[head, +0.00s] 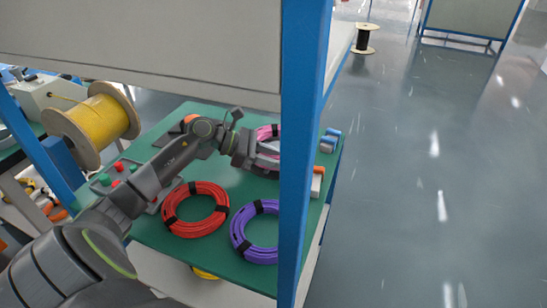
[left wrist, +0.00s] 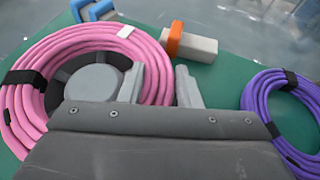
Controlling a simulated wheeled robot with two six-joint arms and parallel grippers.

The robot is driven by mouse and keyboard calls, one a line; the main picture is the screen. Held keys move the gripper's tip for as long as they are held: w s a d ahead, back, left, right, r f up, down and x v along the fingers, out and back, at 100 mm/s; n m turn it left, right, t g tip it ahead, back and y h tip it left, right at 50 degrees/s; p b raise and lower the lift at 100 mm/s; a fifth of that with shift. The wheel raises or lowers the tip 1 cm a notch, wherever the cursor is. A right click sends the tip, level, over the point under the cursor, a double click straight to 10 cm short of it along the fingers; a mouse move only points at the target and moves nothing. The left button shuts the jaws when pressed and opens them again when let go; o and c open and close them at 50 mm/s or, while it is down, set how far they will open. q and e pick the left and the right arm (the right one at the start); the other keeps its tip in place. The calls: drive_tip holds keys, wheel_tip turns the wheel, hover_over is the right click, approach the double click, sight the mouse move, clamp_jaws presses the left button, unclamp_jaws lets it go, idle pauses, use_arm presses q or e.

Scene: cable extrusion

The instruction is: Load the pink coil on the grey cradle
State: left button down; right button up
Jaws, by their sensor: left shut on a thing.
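A pink coil (left wrist: 98,42) with black bands and a white tag fills the left of the left wrist view. It also shows partly behind the blue post in the head view (head: 268,133). My left gripper (left wrist: 160,82) is shut on the right-hand section of the coil's ring, one finger on each side. In the head view the gripper (head: 262,153) is at the far part of the green table. A round grey hub on a dark disc (left wrist: 62,72) shows inside the ring; I cannot tell whether it is the grey cradle. My right gripper is not in view.
A red coil (head: 168,212) and a purple coil (head: 240,240) lie on the green table (head: 150,235). A blue post (head: 303,150) stands in front of the table's right side. A white block with an orange band (left wrist: 190,44) lies beyond the pink coil.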

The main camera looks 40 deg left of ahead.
use_arm(q)
drive_tip(key=shift+f+b, duration=0.25)
drive_tip(key=shift+b, duration=0.1)
idle(0.4)
drive_tip(key=c, duration=1)
unclamp_jaws()
drive_tip(key=shift+o, duration=0.2)
drive_tip(key=shift+r+p, duration=2)
drive_tip(key=shift+r, duration=2.05)
drive_tip(key=shift+f, duration=0.1)
